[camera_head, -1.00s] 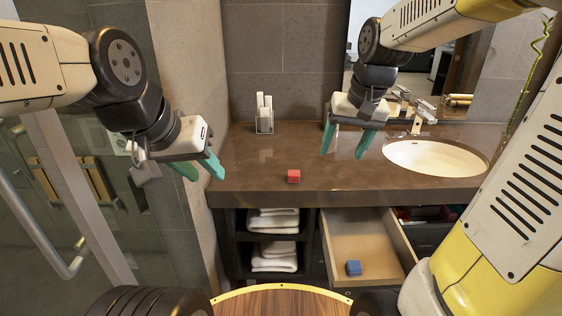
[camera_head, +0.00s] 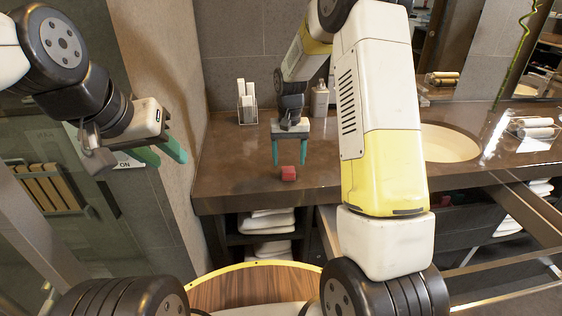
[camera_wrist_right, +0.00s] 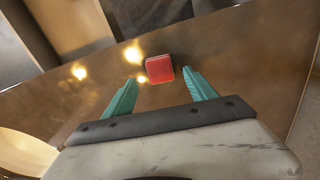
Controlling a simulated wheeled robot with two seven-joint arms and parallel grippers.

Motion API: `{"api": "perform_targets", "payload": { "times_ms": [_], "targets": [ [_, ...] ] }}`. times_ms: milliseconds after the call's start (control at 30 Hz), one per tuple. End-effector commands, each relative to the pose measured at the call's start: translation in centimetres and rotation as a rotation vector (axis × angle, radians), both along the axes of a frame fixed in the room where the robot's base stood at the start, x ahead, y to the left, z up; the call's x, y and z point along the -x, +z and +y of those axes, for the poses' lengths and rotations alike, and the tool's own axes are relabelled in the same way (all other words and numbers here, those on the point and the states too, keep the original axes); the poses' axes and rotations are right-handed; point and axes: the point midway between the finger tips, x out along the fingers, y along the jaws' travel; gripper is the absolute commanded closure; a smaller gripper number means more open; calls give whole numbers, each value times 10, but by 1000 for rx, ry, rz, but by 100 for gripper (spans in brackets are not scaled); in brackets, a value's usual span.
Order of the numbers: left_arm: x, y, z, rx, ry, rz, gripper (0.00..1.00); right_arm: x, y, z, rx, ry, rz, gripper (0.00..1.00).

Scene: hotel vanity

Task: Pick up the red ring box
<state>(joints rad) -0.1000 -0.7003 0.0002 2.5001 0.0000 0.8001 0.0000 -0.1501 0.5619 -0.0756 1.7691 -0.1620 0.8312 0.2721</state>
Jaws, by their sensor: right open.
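The red ring box (camera_head: 288,173) is a small red cube on the brown counter, near its front edge. In the right wrist view the red ring box (camera_wrist_right: 159,69) lies just beyond the fingertips, roughly between their lines. My right gripper (camera_head: 290,163) is open and empty, with its teal fingers pointing down just behind the box in the head view. Its two fingers (camera_wrist_right: 164,84) are spread apart in the right wrist view, and I cannot tell whether either touches the box. My left gripper (camera_head: 166,156) hangs at the left, away from the counter; its fingers show apart and empty.
The counter (camera_head: 232,165) has free room left of the box. A clear holder with white items (camera_head: 246,103) and a pale bottle (camera_head: 319,100) stand at the back. A sink (camera_head: 447,144) lies to the right, partly hidden by my right arm. Towels (camera_head: 267,222) fill the shelf below.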

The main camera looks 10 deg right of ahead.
Motion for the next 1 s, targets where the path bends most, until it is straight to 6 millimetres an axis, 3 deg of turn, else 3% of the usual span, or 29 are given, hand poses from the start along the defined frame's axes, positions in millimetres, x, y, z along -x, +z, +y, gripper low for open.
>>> {"api": "perform_targets", "payload": {
  "times_ms": [200,500,833,1000],
  "targets": [
    [0,0,0,0,0,0,64,1,-31,1,0,0,3,35],
    [0,0,0,0,0,0,64,1,-35,1,0,0,1,35],
    [0,0,0,0,0,0,64,1,-35,1,0,0,1,99],
    [0,0,0,0,0,0,64,1,-34,1,0,0,1,100]
  ]
}}
